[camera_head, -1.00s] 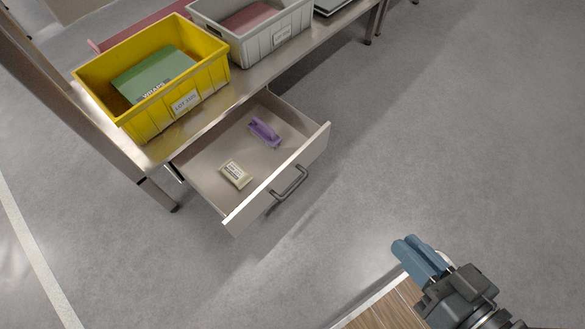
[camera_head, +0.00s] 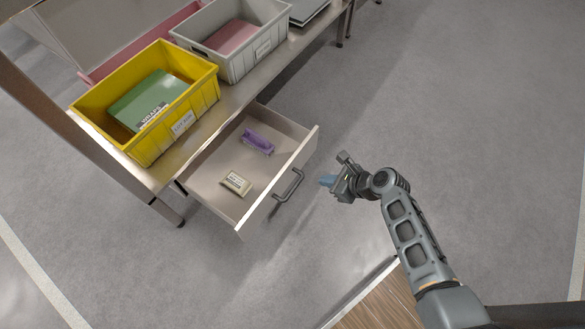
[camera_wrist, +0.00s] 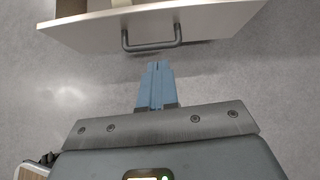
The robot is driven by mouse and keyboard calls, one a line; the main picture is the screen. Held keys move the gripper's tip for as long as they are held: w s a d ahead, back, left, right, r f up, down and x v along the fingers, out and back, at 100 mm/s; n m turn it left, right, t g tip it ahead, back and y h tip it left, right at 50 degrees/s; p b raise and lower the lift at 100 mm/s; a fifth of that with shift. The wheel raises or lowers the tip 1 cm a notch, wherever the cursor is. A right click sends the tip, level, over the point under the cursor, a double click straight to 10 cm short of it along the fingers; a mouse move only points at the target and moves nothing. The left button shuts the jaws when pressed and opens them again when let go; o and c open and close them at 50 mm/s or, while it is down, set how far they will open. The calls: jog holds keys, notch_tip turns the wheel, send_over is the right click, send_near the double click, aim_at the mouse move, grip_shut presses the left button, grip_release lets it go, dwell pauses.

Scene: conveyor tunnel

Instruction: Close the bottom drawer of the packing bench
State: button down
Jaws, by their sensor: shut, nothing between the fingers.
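The bottom drawer (camera_head: 224,190) of the packing bench (camera_head: 166,172) stands pulled out, with a pale front panel and a dark bar handle (camera_head: 289,185). A purple object (camera_head: 258,142) and a small cream packet (camera_head: 236,183) lie inside it. My gripper (camera_head: 325,181) is shut and empty, a short way in front of the handle in the head view. In the wrist view the blue fingers (camera_wrist: 157,70) are together and point toward the drawer's front panel (camera_wrist: 205,22) and handle (camera_wrist: 152,46), with a gap between.
A yellow bin (camera_head: 183,122) holding a green item and a grey bin (camera_head: 262,62) holding a pink item stand on the bench top. A bench leg (camera_head: 166,211) is left of the drawer. The grey floor in front is clear.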

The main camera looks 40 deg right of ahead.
jog(key=w, duration=0.1)
jog(key=b, duration=0.6)
send_near(287, 169)
jog(key=shift+m, duration=0.4)
jog(key=f, duration=0.1)
jog(key=w+f, duration=0.1)
jog(key=f, duration=0.1)
jog(key=w+f, duration=0.1)
jog(key=f, duration=0.1)
jog(key=shift+w+a, duration=0.15)
jog(key=shift+w, duration=0.1)
jog(key=shift+w+a+r, duration=0.1)
jog(key=shift+w+a, duration=0.15)
jog(key=shift+w, duration=0.45)
